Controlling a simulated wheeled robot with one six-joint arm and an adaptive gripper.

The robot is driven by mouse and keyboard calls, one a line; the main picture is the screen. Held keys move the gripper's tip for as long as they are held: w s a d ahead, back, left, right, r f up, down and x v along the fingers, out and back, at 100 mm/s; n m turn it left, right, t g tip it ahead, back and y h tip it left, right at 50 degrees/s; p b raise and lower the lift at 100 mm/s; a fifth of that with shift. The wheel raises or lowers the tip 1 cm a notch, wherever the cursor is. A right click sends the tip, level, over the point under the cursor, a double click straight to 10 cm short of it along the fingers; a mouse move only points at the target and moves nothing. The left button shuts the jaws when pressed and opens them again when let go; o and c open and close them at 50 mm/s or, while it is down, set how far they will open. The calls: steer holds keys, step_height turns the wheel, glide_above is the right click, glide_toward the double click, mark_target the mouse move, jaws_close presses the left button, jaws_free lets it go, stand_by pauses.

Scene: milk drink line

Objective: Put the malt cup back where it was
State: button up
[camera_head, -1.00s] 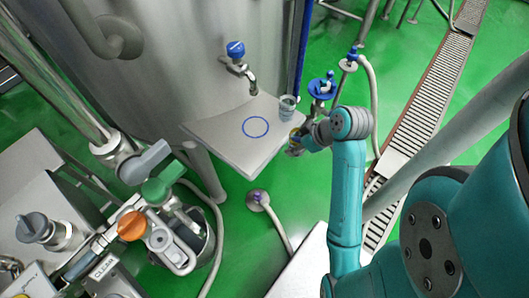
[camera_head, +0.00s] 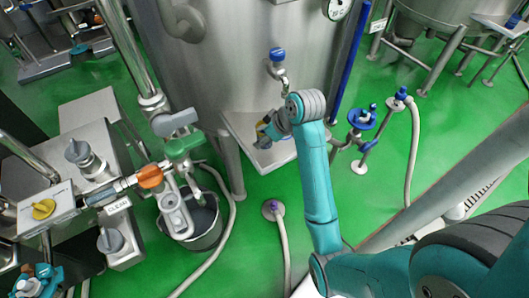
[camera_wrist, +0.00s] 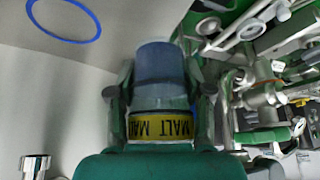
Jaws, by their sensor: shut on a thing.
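The malt cup (camera_wrist: 160,62) is a translucent blue-grey cup with a yellow band reading MALT. It sits between the two fingers of my gripper (camera_wrist: 163,85), which is shut on it. A blue ring (camera_wrist: 98,22) is marked on the shelf in the wrist view, apart from the cup in the picture. In the head view my arm hides the ring. I cannot tell whether the cup touches the shelf.
A tap with a blue knob (camera_head: 277,55) comes out of the tank (camera_head: 215,60) just above the shelf. A blue-topped valve (camera_head: 361,117) stands to the right. Piping with a green handle (camera_head: 184,146) and a bucket (camera_head: 205,215) are at left.

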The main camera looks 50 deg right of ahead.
mark_target(261, 153)
steer(key=shift+f, duration=3)
steer(key=shift+f, duration=0.1)
steer(key=o, duration=1.4)
